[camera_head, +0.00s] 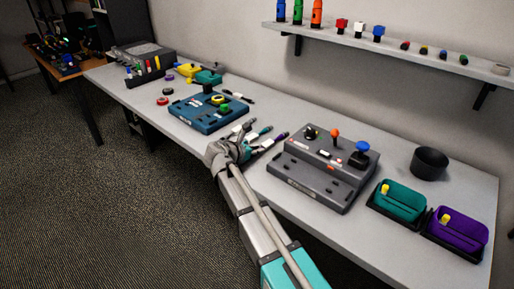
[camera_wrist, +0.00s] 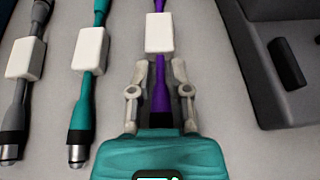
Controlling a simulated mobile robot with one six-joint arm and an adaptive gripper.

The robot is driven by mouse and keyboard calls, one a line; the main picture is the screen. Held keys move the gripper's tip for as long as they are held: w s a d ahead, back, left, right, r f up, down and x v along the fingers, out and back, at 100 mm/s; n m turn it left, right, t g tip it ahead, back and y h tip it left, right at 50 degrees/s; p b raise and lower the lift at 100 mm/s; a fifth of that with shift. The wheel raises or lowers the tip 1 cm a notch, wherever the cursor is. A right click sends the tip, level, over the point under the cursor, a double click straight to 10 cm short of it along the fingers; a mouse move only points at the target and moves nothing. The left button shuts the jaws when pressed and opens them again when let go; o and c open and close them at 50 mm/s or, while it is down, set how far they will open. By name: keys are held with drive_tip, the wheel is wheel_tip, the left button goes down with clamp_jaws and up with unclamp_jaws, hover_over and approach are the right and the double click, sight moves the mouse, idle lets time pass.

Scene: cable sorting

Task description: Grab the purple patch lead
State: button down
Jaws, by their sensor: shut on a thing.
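The purple patch lead (camera_wrist: 160,92) runs lengthwise between the fingers of my gripper (camera_wrist: 160,72) in the wrist view. A white block (camera_wrist: 160,33) sits on the lead just beyond the fingertips. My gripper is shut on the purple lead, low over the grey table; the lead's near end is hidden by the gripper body.
A teal lead (camera_wrist: 83,108) and a dark lead (camera_wrist: 15,110) lie to the left, each with a white block. A grey console (camera_head: 318,175) stands close on the right, a blue one (camera_head: 195,116) on the left. Teal (camera_head: 401,203) and purple (camera_head: 458,230) bins stand farther right.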

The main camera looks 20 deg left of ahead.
drive_tip(key=shift+r+p, duration=1.35)
drive_tip(key=shift+r, duration=0.1)
drive_tip(key=s+a+r+p, duration=0.2)
drive_tip(key=s+r+p, duration=0.8)
drive_tip(key=s, duration=0.3)
drive_tip(key=shift+s+a, duration=0.2)
drive_tip(key=shift+s, duration=0.2)
